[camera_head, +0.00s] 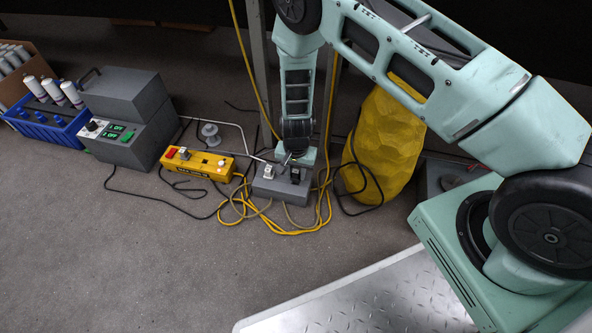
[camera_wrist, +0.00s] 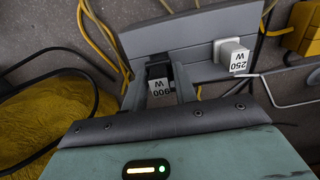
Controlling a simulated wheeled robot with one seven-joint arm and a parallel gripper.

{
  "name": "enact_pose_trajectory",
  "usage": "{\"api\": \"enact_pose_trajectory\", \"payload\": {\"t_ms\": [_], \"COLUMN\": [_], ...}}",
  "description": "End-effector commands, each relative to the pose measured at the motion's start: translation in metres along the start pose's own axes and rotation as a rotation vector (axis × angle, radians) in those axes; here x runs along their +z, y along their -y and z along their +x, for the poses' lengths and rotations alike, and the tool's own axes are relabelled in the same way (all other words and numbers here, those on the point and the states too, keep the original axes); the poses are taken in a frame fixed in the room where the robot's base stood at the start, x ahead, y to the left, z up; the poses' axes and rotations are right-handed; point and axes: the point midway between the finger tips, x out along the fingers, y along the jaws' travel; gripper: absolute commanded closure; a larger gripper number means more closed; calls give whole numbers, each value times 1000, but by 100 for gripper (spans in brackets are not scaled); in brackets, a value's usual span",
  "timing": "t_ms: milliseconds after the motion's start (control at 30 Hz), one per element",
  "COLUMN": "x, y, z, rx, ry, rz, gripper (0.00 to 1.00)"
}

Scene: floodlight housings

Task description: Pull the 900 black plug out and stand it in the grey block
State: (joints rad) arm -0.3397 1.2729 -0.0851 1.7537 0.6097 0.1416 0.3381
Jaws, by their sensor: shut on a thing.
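The 900 black plug (camera_wrist: 157,72) carries a white label reading 900 W. It is between the fingers of my gripper (camera_wrist: 160,90), which is shut on it. In the head view the black plug (camera_head: 295,175) is at the right end of the grey block (camera_head: 281,190), below my gripper (camera_head: 293,160). The grey block (camera_wrist: 195,32) lies behind the plug in the wrist view. I cannot tell whether the plug's base is seated in the block or just above it. A white 250 W plug (camera_wrist: 232,55) stands at the block's other end.
A yellow switch box (camera_head: 198,163) sits left of the block, with a grey display unit (camera_head: 130,115) beyond it. Yellow and black cables (camera_head: 290,228) loop around the block. A yellow sack (camera_head: 383,145) stands close on the right. The front left floor is clear.

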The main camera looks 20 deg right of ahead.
Motion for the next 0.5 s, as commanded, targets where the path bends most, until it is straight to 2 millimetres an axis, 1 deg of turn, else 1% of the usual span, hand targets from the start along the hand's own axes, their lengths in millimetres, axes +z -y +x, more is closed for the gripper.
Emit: {"api": "enact_pose_trajectory", "payload": {"t_ms": [500], "x": [0], "y": [0], "z": [5], "rx": [0], "ry": [0], "rz": [0], "gripper": [94]}}
